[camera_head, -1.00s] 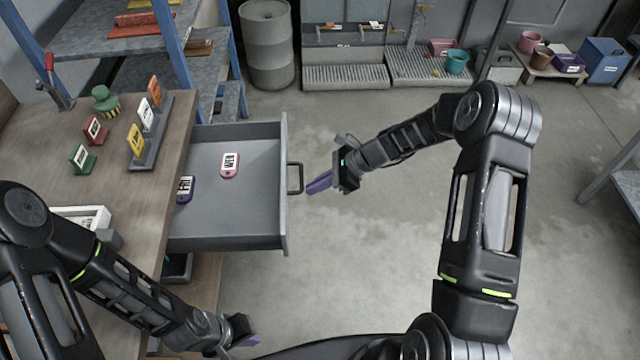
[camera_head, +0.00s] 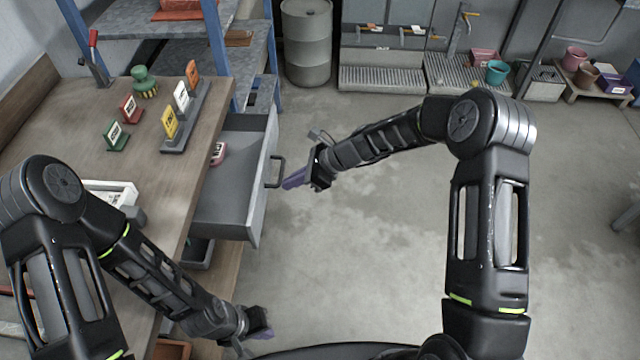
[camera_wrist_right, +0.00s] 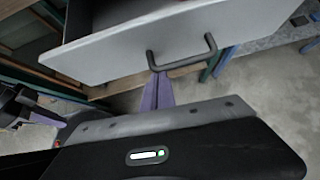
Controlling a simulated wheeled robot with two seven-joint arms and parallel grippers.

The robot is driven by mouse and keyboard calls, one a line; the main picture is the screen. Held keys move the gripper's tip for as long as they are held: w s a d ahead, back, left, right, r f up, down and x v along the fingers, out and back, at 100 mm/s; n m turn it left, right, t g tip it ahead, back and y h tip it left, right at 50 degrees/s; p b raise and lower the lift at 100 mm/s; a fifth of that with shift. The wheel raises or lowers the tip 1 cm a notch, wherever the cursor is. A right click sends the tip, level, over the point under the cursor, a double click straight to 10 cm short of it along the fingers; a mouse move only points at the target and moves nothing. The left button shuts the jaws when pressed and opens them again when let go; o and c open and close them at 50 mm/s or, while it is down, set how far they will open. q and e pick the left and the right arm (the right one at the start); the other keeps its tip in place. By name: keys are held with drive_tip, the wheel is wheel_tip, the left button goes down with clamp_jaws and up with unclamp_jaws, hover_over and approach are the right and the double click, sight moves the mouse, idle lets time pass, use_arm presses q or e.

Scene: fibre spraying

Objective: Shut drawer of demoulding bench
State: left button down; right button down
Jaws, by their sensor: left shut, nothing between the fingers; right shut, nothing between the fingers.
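The grey drawer (camera_head: 232,205) of the wooden demoulding bench (camera_head: 70,130) stands partly open, with its dark bar handle (camera_head: 278,171) on the front panel. A pink tag (camera_head: 218,153) lies inside near the bench edge. My right gripper (camera_head: 292,181) is shut and empty, its purple fingers pointing at the drawer front just by the handle. In the right wrist view the shut fingers (camera_wrist_right: 157,90) reach up to the handle (camera_wrist_right: 182,62); whether they touch it I cannot tell. My left gripper (camera_head: 262,332) is shut and empty, low beside the bench front.
Coloured label stands (camera_head: 170,122), a green knob-like item (camera_head: 144,80) and a white tray (camera_head: 105,192) stand on the bench top. A second, lower drawer or bin (camera_head: 198,252) shows below. A grey barrel (camera_head: 306,42) stands behind.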

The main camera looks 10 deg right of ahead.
sight(260, 172)
drive_tip(key=w+a, duration=0.1)
drive_tip(key=a, duration=0.4)
drive_tip(key=w+a, duration=0.1)
drive_tip(key=a, duration=0.4)
drive_tip(key=w+a, duration=0.2)
drive_tip(key=a, duration=0.3)
drive_tip(key=shift+a+f+b, duration=0.1)
drive_tip(key=shift+a+b, duration=0.2)
drive_tip(key=shift+a, duration=0.1)
use_arm(q)
drive_tip(key=shift+d+f, duration=0.1)
drive_tip(key=shift+f, duration=0.25)
use_arm(e)
drive_tip(key=shift+a, duration=0.1)
drive_tip(key=shift+a+r, duration=0.1)
drive_tip(key=shift+r, duration=0.1)
